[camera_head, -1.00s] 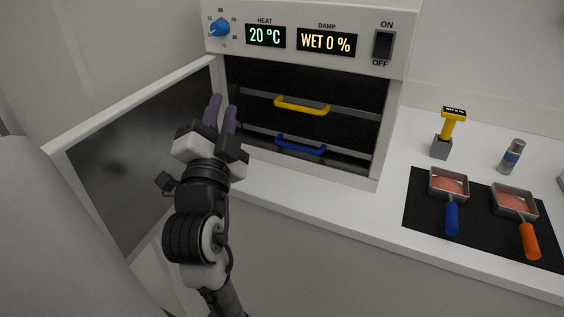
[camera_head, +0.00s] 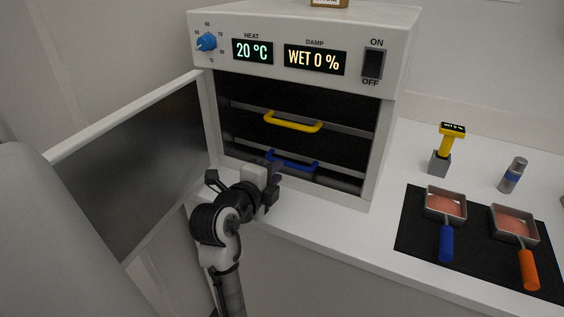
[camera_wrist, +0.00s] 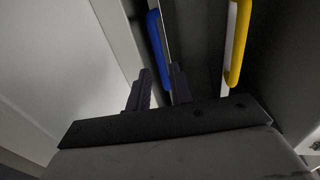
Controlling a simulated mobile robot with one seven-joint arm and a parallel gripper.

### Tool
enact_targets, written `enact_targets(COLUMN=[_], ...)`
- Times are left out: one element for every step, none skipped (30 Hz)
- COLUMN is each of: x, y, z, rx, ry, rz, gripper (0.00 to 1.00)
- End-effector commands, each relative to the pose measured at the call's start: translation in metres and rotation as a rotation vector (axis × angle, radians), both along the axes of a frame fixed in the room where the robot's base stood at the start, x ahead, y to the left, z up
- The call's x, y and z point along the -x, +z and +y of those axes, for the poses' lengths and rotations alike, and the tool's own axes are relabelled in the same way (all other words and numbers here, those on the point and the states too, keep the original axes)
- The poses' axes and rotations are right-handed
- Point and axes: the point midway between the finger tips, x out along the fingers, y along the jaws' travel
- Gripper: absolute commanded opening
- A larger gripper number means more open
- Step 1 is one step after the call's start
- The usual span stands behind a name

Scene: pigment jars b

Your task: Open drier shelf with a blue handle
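The drier (camera_head: 270,74) is a white cabinet with its front open and two shelves inside. The lower shelf has a blue handle (camera_head: 302,165), which also shows in the wrist view (camera_wrist: 155,42). The upper shelf has a yellow handle (camera_head: 293,122), at the right of the wrist view (camera_wrist: 238,42). Both shelves look pushed in. My gripper (camera_head: 274,165) is at the left end of the blue handle. In the wrist view its fingers (camera_wrist: 159,80) are apart and empty, with the blue handle ahead, lined up with the gap between them. Contact cannot be told.
The drier door (camera_head: 130,165) stands open at the left, close beside my arm. A yellow-topped meter (camera_head: 451,142), a small bottle (camera_head: 512,175) and two pans with blue (camera_head: 446,244) and orange (camera_head: 529,270) handles are at the right. The counter before the drier is clear.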

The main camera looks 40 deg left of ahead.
Motion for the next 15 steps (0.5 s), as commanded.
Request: enact_targets(x=[-0.009, -0.014, -0.019, -0.023, -0.027, -0.031, -0.033, -0.035, -0.037, -0.038, -0.039, -0.04, -0.04, -0.04, -0.04], y=[0.0, -0.001, -0.002, -0.003, -0.004, -0.005, -0.005, -0.006, -0.007, -0.007, -0.008, -0.008, -0.008, -0.008, -0.008], z=[0.002, 0.003, 0.004, 0.006, 0.007, 0.007, 0.008, 0.008, 0.009, 0.009, 0.009, 0.01, 0.01, 0.01, 0.01], rx=[0.002, 0.002, 0.001, 0.0, 0.0, 0.0, -0.001, 0.0, 0.0, 0.0, 0.0, -0.001, -0.001, -0.001, -0.001], ry=[-0.002, -0.001, -0.001, 0.0, 0.0, 0.0, 0.0, 0.001, 0.001, 0.001, 0.001, 0.002, 0.002, 0.002, 0.002], rz=[0.003, 0.002, 0.002, 0.001, 0.001, 0.002, 0.001, 0.0, 0.0, 0.0, 0.0, 0.0, 0.0, 0.0, 0.0], gripper=[0.22, 0.22, 0.22, 0.22, 0.22, 0.22, 0.22, 0.22, 0.22, 0.22, 0.22, 0.22, 0.22, 0.22, 0.22])
